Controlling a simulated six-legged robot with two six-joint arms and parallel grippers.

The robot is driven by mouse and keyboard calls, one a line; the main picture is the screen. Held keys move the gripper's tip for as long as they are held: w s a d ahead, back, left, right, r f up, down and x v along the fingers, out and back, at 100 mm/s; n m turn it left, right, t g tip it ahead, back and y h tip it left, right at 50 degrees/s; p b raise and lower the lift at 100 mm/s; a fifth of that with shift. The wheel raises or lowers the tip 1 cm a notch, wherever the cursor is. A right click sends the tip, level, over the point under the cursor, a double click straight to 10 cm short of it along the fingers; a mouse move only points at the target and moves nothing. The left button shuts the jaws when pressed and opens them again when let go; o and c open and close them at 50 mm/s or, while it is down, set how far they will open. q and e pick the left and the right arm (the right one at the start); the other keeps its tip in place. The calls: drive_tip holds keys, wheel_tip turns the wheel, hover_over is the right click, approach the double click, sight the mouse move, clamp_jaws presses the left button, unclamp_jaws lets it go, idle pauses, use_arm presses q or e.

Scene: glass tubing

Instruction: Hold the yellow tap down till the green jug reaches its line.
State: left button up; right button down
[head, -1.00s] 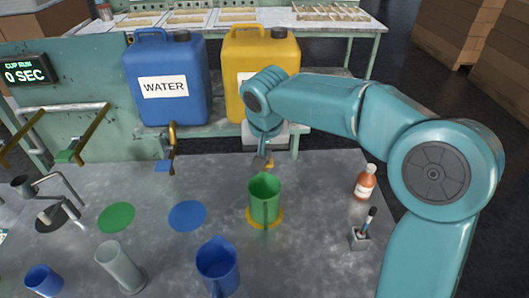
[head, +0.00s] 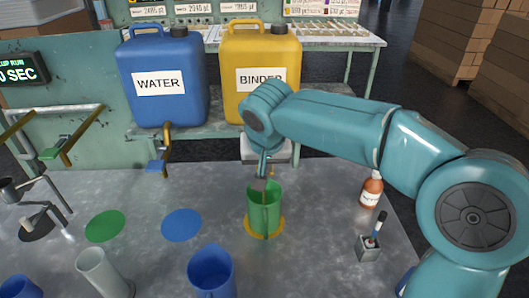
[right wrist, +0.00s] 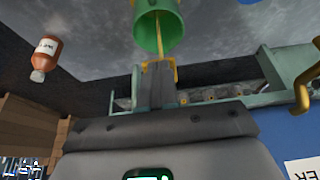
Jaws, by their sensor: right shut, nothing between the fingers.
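The green jug (head: 263,211) stands upright on a yellow disc (head: 278,231) below the yellow BINDER can (head: 278,70). The jug's line and its fill level cannot be made out. The yellow tap (right wrist: 177,67) shows partly behind my right fingers in the right wrist view. My right gripper (head: 259,184) is shut and empty, pointing down at the tap, just above the jug's rim. In the right wrist view its fingers (right wrist: 158,78) overlap the tap. A thin yellow streak (right wrist: 160,38) runs from the tap into the green jug's mouth (right wrist: 150,30). My left gripper is out of view.
A blue WATER can (head: 165,80) with a blue-levered tap (head: 158,166) stands left. A blue jug (head: 212,272) and a grey cylinder (head: 100,272) stand at the front. A brown bottle (head: 371,189) and a small holder (head: 368,248) are right of the green jug.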

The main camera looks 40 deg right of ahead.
drive_tip(key=shift+r, duration=0.1)
idle(0.3)
drive_tip(key=shift+r+p, duration=0.65)
drive_tip(key=shift+r, duration=0.05)
